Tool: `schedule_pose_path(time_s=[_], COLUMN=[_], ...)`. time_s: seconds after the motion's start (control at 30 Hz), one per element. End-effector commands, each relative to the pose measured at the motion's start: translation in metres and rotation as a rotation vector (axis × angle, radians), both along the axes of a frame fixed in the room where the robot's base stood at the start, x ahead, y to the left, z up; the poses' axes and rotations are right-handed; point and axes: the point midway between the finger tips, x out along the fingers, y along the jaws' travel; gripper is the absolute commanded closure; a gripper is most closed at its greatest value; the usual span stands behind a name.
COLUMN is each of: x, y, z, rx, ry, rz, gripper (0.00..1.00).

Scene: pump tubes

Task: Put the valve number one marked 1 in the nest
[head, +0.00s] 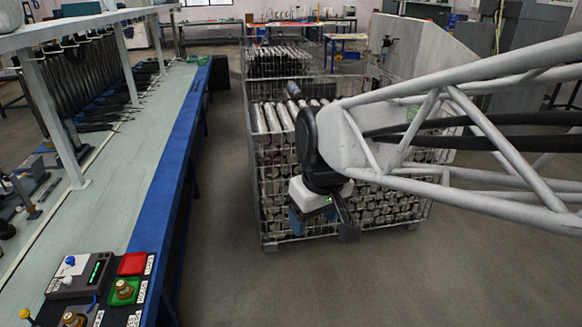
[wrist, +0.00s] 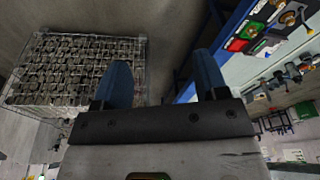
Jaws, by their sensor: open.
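My gripper (head: 322,224) hangs in front of the wire crate of tubes, well to the right of the bench. Its two blue fingers are apart with nothing between them in the wrist view (wrist: 162,70). On the bench's near corner, a brass valve (head: 123,288) stands in a green square (head: 135,296), next to a red square (head: 133,263) that looks empty. Another brass valve (head: 73,320) is cut by the bottom edge. White labels lie beside them, but I cannot read which is marked 1. I cannot tell which place is the nest.
A grey box with a green display (head: 84,277) sits beside the squares. The blue-edged bench (head: 150,190) runs away on the left, under a shelf on posts. The wire crate (head: 265,215) full of metal tubes stands behind my gripper. Floor is clear between bench and crate.

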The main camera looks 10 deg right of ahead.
Motion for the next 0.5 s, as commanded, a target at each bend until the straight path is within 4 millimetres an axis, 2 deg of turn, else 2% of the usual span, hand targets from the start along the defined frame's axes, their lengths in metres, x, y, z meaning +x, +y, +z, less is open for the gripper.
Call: schedule_pose_path(time_s=[0.1,0.23,0.4,0.5], x=[-0.03,-0.058,-0.083,-0.09], y=[-0.02,-0.036,-0.049,-0.053], z=[-0.002,-0.008,-0.014,-0.016], rx=[-0.002,-0.004,-0.005,-0.005], ry=[-0.015,-0.026,-0.038,-0.04], rz=[-0.111,-0.22,-0.318,-0.348], gripper=[0.33,0.33,0.33,0.33])
